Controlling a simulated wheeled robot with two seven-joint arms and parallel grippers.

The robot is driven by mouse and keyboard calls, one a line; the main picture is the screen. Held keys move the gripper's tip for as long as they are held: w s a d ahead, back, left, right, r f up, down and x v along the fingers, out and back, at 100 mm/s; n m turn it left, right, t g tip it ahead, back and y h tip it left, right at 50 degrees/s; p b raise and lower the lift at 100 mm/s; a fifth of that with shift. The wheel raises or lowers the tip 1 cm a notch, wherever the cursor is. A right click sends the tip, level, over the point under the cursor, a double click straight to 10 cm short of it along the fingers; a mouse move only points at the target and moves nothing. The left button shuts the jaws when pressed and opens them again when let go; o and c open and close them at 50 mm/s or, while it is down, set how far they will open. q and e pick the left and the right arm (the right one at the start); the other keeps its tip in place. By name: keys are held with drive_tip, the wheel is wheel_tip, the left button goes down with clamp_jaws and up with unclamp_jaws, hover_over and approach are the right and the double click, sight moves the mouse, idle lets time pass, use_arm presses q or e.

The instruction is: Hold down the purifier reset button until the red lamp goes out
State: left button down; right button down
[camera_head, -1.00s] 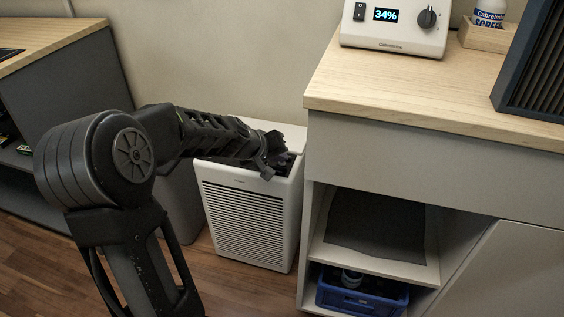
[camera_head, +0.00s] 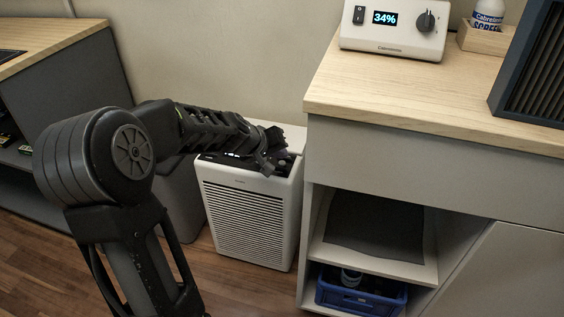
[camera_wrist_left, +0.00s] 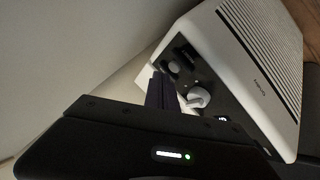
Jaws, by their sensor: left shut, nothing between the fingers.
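The white purifier (camera_head: 247,217) stands on the floor between the two cabinets, with a louvred front and a dark control panel on top. In the left wrist view the panel (camera_wrist_left: 211,85) carries a white knob (camera_wrist_left: 198,97), a dark raised switch (camera_wrist_left: 185,55), a grey round button (camera_wrist_left: 173,68) and a small lit display (camera_wrist_left: 222,119). I cannot tell which control is the reset, and I see no red lamp lit. My left gripper (camera_head: 268,163) is shut and empty over the panel; its dark fingers (camera_wrist_left: 161,91) are near the controls, contact unclear. My right gripper is out of view.
A wooden-topped counter (camera_head: 420,105) stands close on the right, bearing a white device (camera_head: 393,28) reading 34%. Its open shelf holds a blue crate (camera_head: 360,298). A dark cabinet (camera_head: 70,90) stands left. Wall lies behind the purifier.

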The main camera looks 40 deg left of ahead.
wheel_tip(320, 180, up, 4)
drive_tip(key=p, duration=0.4)
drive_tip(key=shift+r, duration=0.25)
idle(0.4)
